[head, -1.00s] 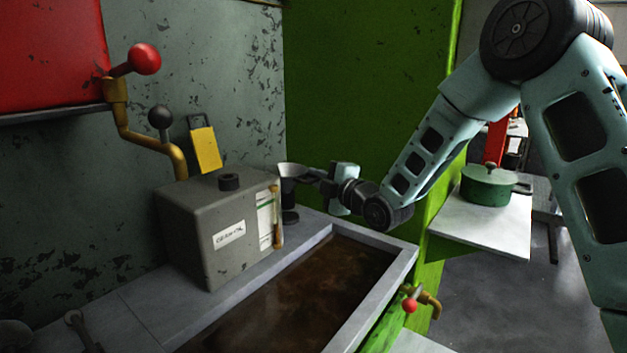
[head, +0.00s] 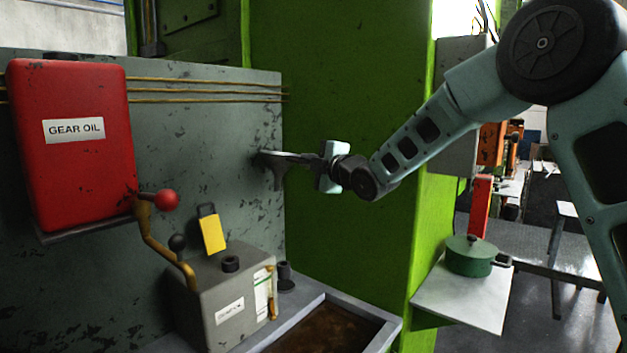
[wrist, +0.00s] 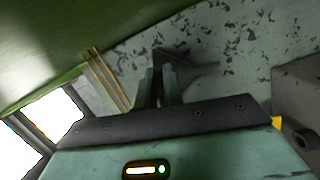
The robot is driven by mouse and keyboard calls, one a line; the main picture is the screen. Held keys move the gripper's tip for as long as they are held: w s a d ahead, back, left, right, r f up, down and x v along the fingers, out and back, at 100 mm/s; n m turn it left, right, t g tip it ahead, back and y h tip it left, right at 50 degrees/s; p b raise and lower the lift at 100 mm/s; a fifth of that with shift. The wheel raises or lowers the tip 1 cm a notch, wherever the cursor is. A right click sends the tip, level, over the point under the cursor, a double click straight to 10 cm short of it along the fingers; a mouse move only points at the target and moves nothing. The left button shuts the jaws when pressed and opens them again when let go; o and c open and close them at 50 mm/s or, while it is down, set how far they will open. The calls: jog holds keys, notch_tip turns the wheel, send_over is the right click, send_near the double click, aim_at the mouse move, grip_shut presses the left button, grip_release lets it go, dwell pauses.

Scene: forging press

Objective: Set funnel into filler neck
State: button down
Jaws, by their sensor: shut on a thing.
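My gripper (head: 312,163) is shut on the dark grey funnel (head: 275,160) and holds it in the air, wide mouth up and spout down, before the grey-green wall. In the wrist view, the funnel (wrist: 190,74) is seen partly behind the fingers. Below and to the left stands a grey box (head: 205,300) with a label too small to read. A short black neck (head: 230,264) rises from its top. The funnel is well above this neck and to its right, apart from it.
A red gear oil tank (head: 85,165) hangs on the wall. A red-knobbed lever (head: 166,200) and a yellow plate (head: 212,234) stand near the box. A black holder (head: 285,278) is right of the box, beside a trough (head: 385,335). A green pot (head: 470,258) sits on a side shelf.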

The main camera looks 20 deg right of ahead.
jog(key=shift+r+p, duration=0.75)
jog(key=shift+r, duration=2.2)
